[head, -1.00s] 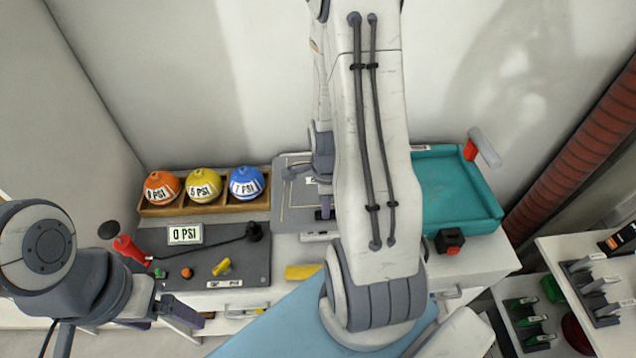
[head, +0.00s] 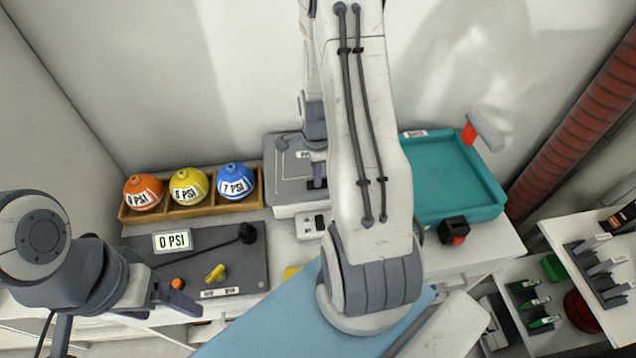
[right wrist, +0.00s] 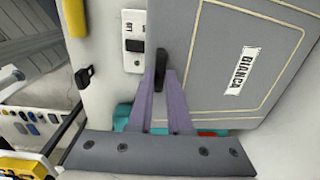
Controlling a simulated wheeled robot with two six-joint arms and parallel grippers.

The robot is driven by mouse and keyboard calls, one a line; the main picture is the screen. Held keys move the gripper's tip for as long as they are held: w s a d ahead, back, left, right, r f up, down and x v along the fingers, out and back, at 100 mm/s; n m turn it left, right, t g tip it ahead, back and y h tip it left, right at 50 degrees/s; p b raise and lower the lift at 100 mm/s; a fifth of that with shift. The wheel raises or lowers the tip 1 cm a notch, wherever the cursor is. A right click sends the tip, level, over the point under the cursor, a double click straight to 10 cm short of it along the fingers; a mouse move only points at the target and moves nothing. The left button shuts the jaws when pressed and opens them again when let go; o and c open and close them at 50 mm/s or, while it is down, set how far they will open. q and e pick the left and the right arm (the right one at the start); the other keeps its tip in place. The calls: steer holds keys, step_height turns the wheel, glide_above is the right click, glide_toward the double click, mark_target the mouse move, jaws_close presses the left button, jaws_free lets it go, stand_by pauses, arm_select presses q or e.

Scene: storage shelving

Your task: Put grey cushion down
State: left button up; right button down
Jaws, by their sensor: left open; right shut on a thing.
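The grey cushion (head: 283,178) is a flat grey pad with a pale line border, near the back wall between the ball rack and the teal tray. In the right wrist view, the grey cushion (right wrist: 226,62) carries a label reading BIANCA. My right arm hides part of the cushion's surroundings. I cannot tell whether its underside touches the counter. My left gripper (head: 178,303) is open and empty at the lower left.
A wooden rack (head: 190,213) holds orange, yellow and blue balls. A dark control panel (head: 235,262) with a 0 PSI display lies in front of it. A white switch plate (head: 311,226) is close in front of the cushion. The teal tray (head: 455,180) is empty, right of my arm.

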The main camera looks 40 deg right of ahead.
step_height(320, 180, down, 3)
steer(key=shift+w+b, duration=0.1)
steer(key=shift+b, duration=0.85)
steer(key=shift+w+d, duration=0.1)
arm_select(q)
steer(key=f, duration=0.2)
steer(key=shift+w+f, duration=0.2)
steer(key=shift+f, duration=0.15)
steer(key=shift+s, duration=0.1)
arm_select(e)
steer(key=shift+r, duration=0.1)
steer(key=c, duration=0.8)
jaws_free()
steer(key=shift+c, duration=0.2)
